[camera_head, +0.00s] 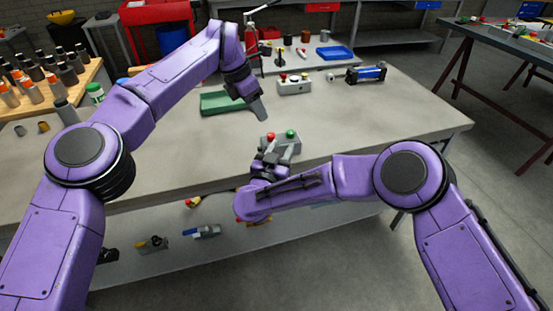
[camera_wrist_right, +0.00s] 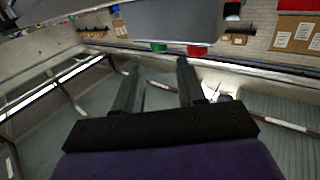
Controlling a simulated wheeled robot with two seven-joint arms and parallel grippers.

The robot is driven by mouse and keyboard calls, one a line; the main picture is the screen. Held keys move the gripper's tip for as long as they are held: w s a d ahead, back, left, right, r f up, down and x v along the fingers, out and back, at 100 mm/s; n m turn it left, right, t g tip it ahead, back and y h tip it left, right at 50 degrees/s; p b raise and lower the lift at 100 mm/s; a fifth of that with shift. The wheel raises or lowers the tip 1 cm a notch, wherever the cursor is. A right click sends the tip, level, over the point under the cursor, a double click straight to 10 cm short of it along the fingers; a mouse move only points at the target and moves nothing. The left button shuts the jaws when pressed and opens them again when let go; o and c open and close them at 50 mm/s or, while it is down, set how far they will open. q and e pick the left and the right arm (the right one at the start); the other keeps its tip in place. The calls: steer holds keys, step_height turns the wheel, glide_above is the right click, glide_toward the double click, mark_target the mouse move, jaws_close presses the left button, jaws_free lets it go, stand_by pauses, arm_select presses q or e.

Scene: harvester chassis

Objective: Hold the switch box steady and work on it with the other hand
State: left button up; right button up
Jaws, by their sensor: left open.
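The switch box (camera_head: 281,139) is a small grey box with a red and a green button on top, near the front edge of the grey table in the head view. In the right wrist view it shows upside down at the top, with its grey body (camera_wrist_right: 150,20) and its buttons hanging below. My right gripper (camera_head: 278,157) is right at its near side; its fingers (camera_wrist_right: 158,66) are apart with nothing visible between them. Whether they touch the box is unclear. My left gripper (camera_head: 258,108) is open and empty above the table, behind and left of the box.
A green tray (camera_head: 222,103) lies behind, left of my left gripper. A pale box with red buttons (camera_head: 294,86) and a blue cylinder part (camera_head: 366,74) stand farther back. Bottles crowd a wooden rack (camera_head: 84,84) at left. The table's right side is clear.

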mark_target(289, 135)
steer(key=x, duration=0.6)
steer(key=shift+w+d, duration=0.1)
steer(key=shift+w, duration=0.1)
steer(key=shift+c, duration=0.3)
jaws_close()
stand_by(0.6)
